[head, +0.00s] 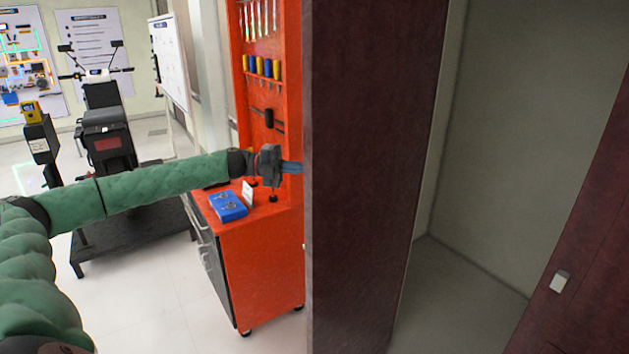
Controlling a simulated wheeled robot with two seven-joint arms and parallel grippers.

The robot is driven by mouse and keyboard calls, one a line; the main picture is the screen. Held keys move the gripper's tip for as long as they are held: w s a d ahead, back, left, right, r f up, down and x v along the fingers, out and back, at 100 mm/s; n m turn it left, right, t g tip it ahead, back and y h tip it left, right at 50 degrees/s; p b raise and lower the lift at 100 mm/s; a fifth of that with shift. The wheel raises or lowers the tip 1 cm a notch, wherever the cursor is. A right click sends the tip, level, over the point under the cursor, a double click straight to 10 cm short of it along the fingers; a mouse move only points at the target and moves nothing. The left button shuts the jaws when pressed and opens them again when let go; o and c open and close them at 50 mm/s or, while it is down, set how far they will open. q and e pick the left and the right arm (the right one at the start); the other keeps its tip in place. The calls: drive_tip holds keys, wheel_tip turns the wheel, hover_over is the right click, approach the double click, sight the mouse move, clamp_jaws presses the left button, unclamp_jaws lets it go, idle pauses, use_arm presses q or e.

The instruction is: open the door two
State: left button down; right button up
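A dark red-brown door panel (375,150) stands in the middle of the head view, swung out, with its near side edge toward the left. To its right is an opening onto a grey space (530,140). A second dark red-brown panel (590,260) is at the far right, with a small white handle (560,282). My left gripper (292,167) reaches in from the left to the door panel's left edge. Its fingertips meet or pass behind that edge, so I cannot tell whether they hold anything. My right gripper is not in view.
An orange tool cabinet (265,265) with a blue box (228,206) on top stands behind and below my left gripper. A dark scooter (105,125) on a black stand is farther left. A whiteboard (170,60) stands behind.

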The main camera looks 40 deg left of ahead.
use_arm(q)
drive_tip(key=shift+w+a, duration=0.3)
drive_tip(key=shift+a, duration=0.3)
drive_tip(key=shift+w+a, duration=0.25)
drive_tip(key=shift+a, duration=0.35)
drive_tip(key=shift+w+a, duration=0.3)
drive_tip(key=shift+a, duration=0.3)
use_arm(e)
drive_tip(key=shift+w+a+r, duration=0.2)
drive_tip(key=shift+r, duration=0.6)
use_arm(q)
drive_tip(key=shift+a+b, duration=0.1)
drive_tip(key=shift+b, duration=0.25)
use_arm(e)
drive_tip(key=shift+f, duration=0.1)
